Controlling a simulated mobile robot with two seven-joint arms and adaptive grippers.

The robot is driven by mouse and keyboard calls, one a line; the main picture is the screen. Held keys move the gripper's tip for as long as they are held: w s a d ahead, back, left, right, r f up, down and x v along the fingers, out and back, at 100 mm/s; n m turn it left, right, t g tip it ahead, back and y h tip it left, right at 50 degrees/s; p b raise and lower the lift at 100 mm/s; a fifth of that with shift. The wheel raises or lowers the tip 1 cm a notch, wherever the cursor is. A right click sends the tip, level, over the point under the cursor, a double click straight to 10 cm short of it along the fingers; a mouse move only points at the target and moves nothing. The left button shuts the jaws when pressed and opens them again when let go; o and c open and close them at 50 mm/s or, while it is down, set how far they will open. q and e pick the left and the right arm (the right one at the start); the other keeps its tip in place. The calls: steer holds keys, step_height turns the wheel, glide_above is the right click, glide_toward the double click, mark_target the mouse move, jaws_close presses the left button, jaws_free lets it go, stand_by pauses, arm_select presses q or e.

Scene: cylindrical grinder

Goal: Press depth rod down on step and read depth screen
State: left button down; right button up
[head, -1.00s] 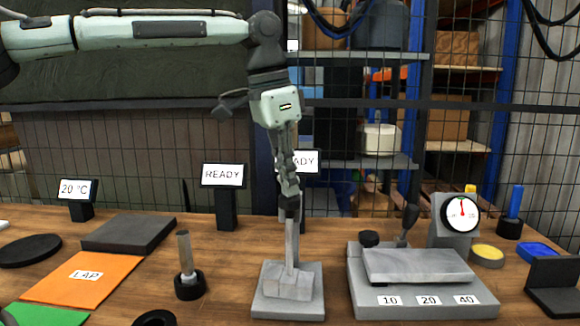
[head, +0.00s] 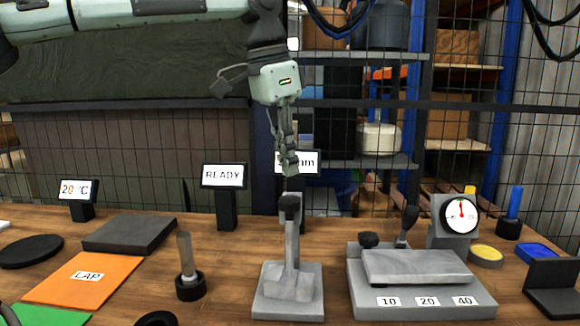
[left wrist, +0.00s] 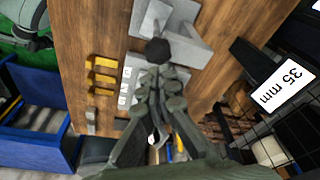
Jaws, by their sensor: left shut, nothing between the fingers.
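The depth stand (head: 262,306) is a grey block with an upright post on the bench. The depth rod (head: 289,232) stands there with a black knob on top; the knob also shows in the left wrist view (left wrist: 158,50). My left gripper (head: 291,172) is shut and empty, pointing down just above the knob with a small gap. In the left wrist view its fingertips (left wrist: 157,72) are beside the knob. The depth screen (head: 309,163) behind is partly hidden by the gripper and shows "mm"; in the left wrist view the screen (left wrist: 284,86) reads "35 mm". My right gripper is out of view.
A READY screen (head: 223,176) and a 20 °C screen (head: 76,189) stand behind. A ringed post (head: 187,263) is left of the stand. A grey fixture marked 10, 20, 40 (head: 420,303) and a dial gauge (head: 461,215) are right.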

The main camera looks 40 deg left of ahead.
arm_select(q)
steer(key=shift+r, duration=2.55)
